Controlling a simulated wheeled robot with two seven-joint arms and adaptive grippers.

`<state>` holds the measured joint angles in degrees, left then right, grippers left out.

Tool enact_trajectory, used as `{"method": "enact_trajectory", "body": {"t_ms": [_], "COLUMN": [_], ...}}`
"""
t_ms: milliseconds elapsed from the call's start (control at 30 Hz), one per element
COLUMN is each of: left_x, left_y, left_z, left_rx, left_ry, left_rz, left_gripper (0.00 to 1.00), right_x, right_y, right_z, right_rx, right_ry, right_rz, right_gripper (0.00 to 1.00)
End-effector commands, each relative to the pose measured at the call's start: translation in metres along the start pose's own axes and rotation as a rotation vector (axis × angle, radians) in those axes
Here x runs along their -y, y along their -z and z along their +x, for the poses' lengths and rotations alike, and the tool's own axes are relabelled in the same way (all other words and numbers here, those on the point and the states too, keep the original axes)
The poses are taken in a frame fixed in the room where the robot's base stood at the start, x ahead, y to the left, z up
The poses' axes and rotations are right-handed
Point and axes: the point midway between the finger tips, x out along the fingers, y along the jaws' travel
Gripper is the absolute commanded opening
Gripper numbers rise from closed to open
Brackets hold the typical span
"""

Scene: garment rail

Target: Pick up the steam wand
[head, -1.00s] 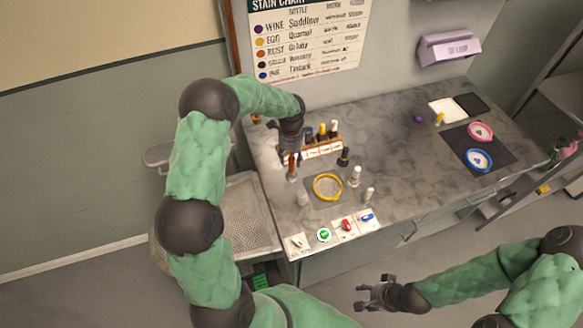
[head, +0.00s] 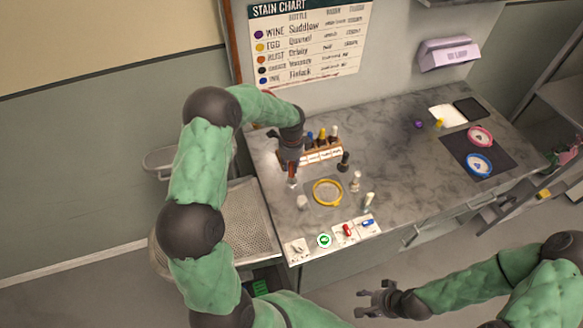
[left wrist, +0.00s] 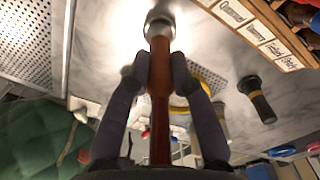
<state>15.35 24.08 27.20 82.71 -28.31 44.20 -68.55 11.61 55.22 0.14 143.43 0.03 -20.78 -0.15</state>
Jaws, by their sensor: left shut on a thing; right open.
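The steam wand has a reddish-brown handle and a pale metal end. It stands on the left part of the grey counter, and its metal end shows in the head view (head: 292,183). My left gripper (head: 291,165) is around the handle from above. In the left wrist view, both fingers (left wrist: 158,72) press on the steam wand's handle (left wrist: 160,110), with the metal end beyond them. I cannot tell whether it touches the counter. My right gripper (head: 368,300) is open and empty, in front of the counter at the lower middle.
A labelled bottle rack (head: 322,154) stands close behind the wand. A dark bottle (head: 343,162), a yellow hoop (head: 327,192) and pale bottles are to its right. Tiles with small coloured items line the front edge. A perforated board (head: 248,215) lies left. The counter's middle right is clear.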

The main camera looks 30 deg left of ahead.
Motion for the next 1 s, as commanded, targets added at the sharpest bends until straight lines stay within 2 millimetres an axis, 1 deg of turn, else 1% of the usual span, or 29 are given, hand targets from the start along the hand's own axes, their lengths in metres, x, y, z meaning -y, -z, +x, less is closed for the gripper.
{"method": "enact_trajectory", "body": {"t_ms": [167,300,367,600,700,800,1000], "left_x": [0.001,0.002,-0.007,-0.044,-0.066,-0.084,-0.108], "left_y": [0.0,0.0,0.005,0.028,0.041,0.051,0.066], "left_z": [-0.013,-0.034,-0.044,-0.095,-0.103,-0.112,-0.124], "left_rx": [-0.001,0.0,0.0,-0.001,0.0,-0.001,-0.001], "left_ry": [0.004,0.007,0.005,0.006,0.003,0.004,0.004], "left_rz": [-0.001,-0.001,0.003,0.003,0.005,0.004,0.002], "left_gripper": [0.0,0.0,0.0,0.0,0.0,0.0,0.0], "right_x": [0.0,0.001,0.001,0.002,0.002,0.002,0.002], "right_y": [0.0,0.0,0.0,0.0,0.0,0.0,0.0], "right_z": [-0.001,-0.002,-0.003,-0.006,-0.006,-0.006,-0.007], "right_rx": [0.0,0.0,0.0,0.0,0.0,0.0,0.0], "right_ry": [0.0,0.0,0.0,0.0,0.0,0.0,0.0], "right_rz": [0.0,0.0,0.0,0.0,0.0,0.0,0.0], "right_gripper": [0.52,0.52,0.52,0.52,0.52,0.52,0.52]}}
